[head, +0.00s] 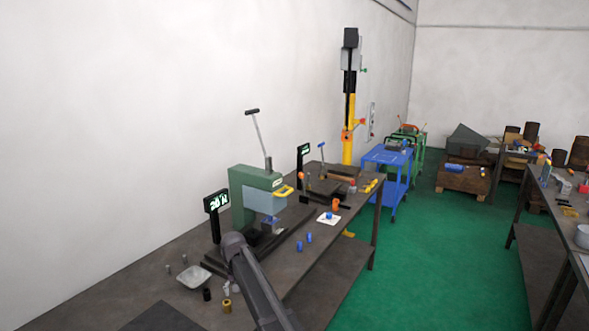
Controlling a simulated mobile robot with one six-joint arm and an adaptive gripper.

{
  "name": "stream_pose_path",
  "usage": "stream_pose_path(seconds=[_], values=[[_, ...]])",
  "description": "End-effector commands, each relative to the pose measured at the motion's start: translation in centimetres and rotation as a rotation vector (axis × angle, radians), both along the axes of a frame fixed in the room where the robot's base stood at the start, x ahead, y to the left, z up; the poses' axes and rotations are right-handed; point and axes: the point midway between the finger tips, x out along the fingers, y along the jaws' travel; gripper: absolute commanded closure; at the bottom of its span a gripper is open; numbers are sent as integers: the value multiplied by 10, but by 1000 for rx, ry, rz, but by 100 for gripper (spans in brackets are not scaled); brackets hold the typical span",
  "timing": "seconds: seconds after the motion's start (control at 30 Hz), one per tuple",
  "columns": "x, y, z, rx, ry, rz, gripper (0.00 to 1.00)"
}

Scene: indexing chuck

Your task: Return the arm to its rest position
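My arm's dark grey link (258,285) rises from the bottom edge in the head view. Its rounded joint (235,243) is in front of the workbench (335,262) and covers part of the base of a green machine. No gripper fingers can be made out, so I cannot tell whether my gripper is open, shut or holding anything. The green machine (243,190) stands upright on the bench with a long lever (258,135) and a yellow handle (284,191). A lit display (214,203) stands at its left.
A pale tray (193,277), a black cylinder (207,294) and a brass-coloured cylinder (227,305) are left of my arm. Blue cylinders (309,237) stand right of the machine. A blue cart (388,168) is beyond the bench. Green floor (440,260) lies clear between benches.

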Motion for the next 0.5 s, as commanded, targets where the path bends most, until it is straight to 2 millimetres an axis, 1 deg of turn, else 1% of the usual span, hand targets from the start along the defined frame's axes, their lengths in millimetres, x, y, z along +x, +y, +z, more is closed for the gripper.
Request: stream_pose_path(seconds=[0.03, 0.27, 0.47, 0.5], values=[[-4, -8, 0, 0, 0, -4, 12], [-15, -36, 0, 0, 0, -17, 12], [-30, -75, 0, 0, 0, -38, 12], [-34, -85, 0, 0, 0, -43, 12]])
